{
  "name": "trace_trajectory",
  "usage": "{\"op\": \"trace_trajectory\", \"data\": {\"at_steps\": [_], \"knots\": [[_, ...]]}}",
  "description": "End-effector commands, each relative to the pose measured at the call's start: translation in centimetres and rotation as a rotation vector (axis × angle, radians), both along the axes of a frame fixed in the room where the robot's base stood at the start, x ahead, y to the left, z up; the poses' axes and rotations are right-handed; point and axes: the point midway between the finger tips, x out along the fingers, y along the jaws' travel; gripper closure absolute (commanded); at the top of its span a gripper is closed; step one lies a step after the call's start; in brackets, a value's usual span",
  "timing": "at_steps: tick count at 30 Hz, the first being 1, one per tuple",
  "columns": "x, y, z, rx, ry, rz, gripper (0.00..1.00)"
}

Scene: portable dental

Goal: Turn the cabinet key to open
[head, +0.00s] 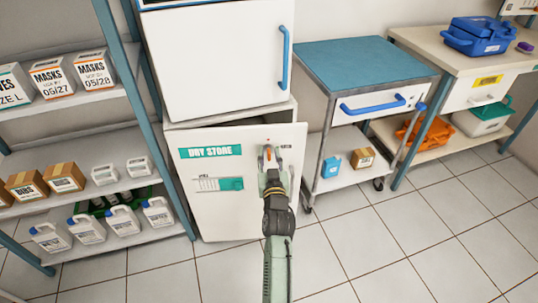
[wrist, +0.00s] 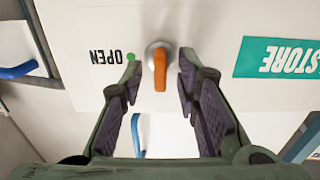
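The white cabinet door (head: 215,213) carries a teal "DRY STORE" label (head: 210,151). The orange key (wrist: 160,72) sits on a round metal base on this door, its handle pointing down in the wrist view. A green dot (wrist: 131,57) and the word "OPEN" (wrist: 105,57) are beside it on the left. My gripper (wrist: 160,78) is open, with one dark finger pad on each side of the key and visible space between. In the head view my gripper (head: 269,160) is at the door's upper right and largely hides the key.
A blue-topped trolley (head: 367,65) stands right of the cabinet. A shelf rack (head: 115,188) with boxes and jugs stands close on the left. A white upper unit with a blue handle (head: 283,60) is above. Tiled floor (head: 350,245) is clear in front.

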Motion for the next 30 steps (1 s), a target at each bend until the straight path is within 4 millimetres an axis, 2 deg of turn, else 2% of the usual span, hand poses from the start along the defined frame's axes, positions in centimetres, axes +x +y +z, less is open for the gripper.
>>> {"op": "trace_trajectory", "data": {"at_steps": [2,13,30], "knots": [[0.0,0.01,0.0,0.0,0.0,0.0,0.76],[0.0,0.0,0.0,0.0,0.0,0.0,1.0],[0.0,-0.04,0.03,0.036,0.003,0.0,1.0]]}}
